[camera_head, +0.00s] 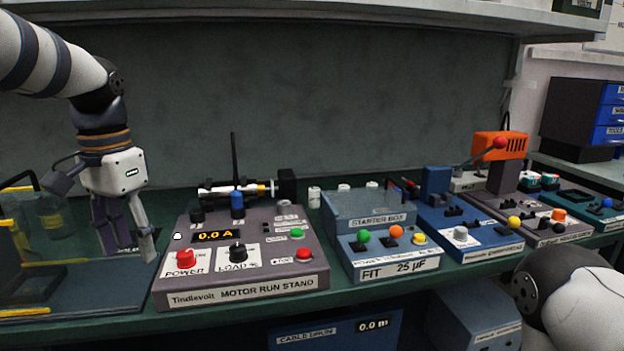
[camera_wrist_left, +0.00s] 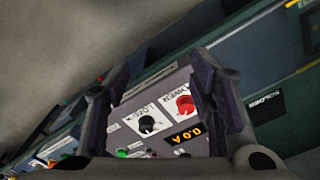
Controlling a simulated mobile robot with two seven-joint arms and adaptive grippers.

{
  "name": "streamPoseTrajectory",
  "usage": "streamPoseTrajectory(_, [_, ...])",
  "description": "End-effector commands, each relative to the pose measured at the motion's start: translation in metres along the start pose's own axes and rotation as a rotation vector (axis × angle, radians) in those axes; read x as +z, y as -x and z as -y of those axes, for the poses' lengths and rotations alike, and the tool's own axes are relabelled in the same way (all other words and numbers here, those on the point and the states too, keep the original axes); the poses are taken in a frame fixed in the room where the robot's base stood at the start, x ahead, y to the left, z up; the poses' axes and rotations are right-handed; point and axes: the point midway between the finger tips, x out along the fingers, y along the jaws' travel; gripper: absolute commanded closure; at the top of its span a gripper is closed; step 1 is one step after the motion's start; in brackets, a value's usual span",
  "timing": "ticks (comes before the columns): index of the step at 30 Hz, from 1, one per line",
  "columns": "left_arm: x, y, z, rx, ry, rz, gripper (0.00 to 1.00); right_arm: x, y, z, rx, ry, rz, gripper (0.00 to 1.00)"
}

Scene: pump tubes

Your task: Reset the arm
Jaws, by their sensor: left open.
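My left gripper (camera_head: 124,246) hangs pointing down at the left of the bench, beside the left edge of the motor run stand (camera_head: 240,295). Its fingers are apart and nothing is between them. In the left wrist view the two dark fingers (camera_wrist_left: 162,110) frame the stand's panel, with the red power button (camera_wrist_left: 185,105), a black load knob (camera_wrist_left: 147,124) and the amber display. The stand's red power button also shows in the head view (camera_head: 185,258), and its display reads 0.0 A. My right gripper is out of view; only part of my right arm shows at lower right.
A starter box (camera_head: 395,262) marked FIT 25 µF, a blue station (camera_head: 465,240) and an orange-topped press (camera_head: 500,146) stand to the right. A clear-sided enclosure (camera_head: 35,285) with yellow edges is at far left. A cable drum unit (camera_head: 335,330) sits below the bench.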

Motion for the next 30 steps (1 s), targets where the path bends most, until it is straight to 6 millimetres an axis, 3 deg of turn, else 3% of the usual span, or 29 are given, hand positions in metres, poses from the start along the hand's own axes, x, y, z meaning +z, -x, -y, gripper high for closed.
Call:
streamPoseTrajectory(1, [-0.001,-0.039,-0.006,0.014,0.006,0.022,0.51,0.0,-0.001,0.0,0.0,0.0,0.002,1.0])
streamPoseTrajectory(5, [0.005,-0.128,-0.024,0.034,0.041,0.032,0.51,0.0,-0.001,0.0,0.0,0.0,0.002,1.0])
streamPoseTrajectory(8, [0.027,-0.202,-0.045,0.055,0.081,0.047,0.51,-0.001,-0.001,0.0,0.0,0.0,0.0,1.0])
streamPoseTrajectory(11, [0.07,-0.275,-0.074,0.073,0.139,0.064,0.51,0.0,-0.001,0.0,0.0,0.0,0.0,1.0])
streamPoseTrajectory(12, [0.094,-0.303,-0.088,0.079,0.167,0.073,0.51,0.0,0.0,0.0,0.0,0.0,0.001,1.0])
streamPoseTrajectory(14, [0.136,-0.338,-0.11,0.083,0.216,0.087,0.51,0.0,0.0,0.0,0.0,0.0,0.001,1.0])
streamPoseTrajectory(15, [0.167,-0.356,-0.123,0.081,0.249,0.096,0.51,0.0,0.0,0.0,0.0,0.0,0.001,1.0])
streamPoseTrajectory(18, [0.239,-0.38,-0.152,0.067,0.324,0.117,0.51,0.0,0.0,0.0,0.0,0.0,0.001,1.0])
streamPoseTrajectory(22, [0.301,-0.381,-0.173,0.042,0.386,0.131,0.51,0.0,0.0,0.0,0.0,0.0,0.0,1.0])
streamPoseTrajectory(25, [0.32,-0.377,-0.179,0.03,0.405,0.129,0.51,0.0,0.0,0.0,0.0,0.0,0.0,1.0])
streamPoseTrajectory(30, [0.321,-0.376,-0.179,0.027,0.409,0.124,0.51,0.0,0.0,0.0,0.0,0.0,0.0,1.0])
